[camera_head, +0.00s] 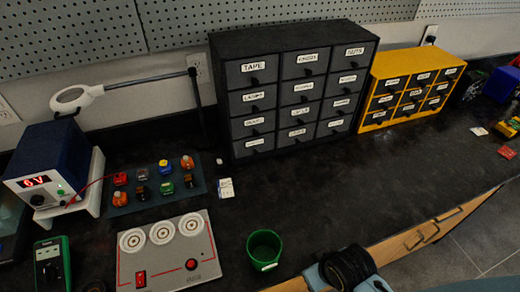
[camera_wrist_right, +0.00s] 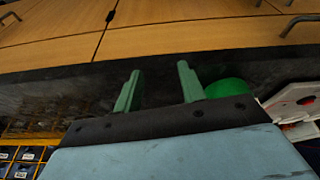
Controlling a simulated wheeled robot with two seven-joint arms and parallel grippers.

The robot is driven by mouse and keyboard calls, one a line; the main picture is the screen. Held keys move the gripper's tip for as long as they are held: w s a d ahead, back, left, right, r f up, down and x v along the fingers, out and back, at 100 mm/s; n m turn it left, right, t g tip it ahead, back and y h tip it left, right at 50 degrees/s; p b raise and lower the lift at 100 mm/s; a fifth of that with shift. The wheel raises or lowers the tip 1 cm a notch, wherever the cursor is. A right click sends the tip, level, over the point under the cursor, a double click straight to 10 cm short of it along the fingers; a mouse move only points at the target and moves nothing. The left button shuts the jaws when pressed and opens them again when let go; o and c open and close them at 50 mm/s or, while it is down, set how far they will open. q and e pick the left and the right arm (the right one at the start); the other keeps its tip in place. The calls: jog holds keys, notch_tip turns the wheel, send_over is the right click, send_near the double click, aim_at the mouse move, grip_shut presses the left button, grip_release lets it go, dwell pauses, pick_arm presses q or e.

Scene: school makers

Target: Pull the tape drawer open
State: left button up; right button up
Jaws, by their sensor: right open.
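The tape drawer (camera_head: 252,68) is the top left drawer of a black cabinet (camera_head: 222,103). It carries a white label reading TAPE and a small dark pull, and its front sits flush with the drawers around it. My right arm comes in at the bottom of the head view, well short of the cabinet, and its fingers cannot be made out there. In the right wrist view my right gripper (camera_wrist_right: 158,78) has its two green fingers apart with nothing between them. My left gripper is in neither view.
A green cup (camera_head: 264,249) stands near the counter's front edge; it also shows beside a finger in the wrist view (camera_wrist_right: 231,88). A yellow drawer unit (camera_head: 374,109) adjoins the cabinet's right. A grey panel (camera_head: 205,262) and magnifier lamp (camera_head: 85,97) stand left. The counter before the cabinet is mostly clear.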

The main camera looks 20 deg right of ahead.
jog(key=w+a+r+m+t, duration=0.1)
jog(key=w+r+t, duration=0.6)
jog(key=w+r, duration=0.75)
jog(key=t, duration=0.7)
send_near(256, 83)
jog(key=shift+m, duration=0.3)
jog(key=w, duration=0.6)
jog(key=shift+w+f, duration=0.15)
jog(key=shift+w, duration=0.9)
grip_shut()
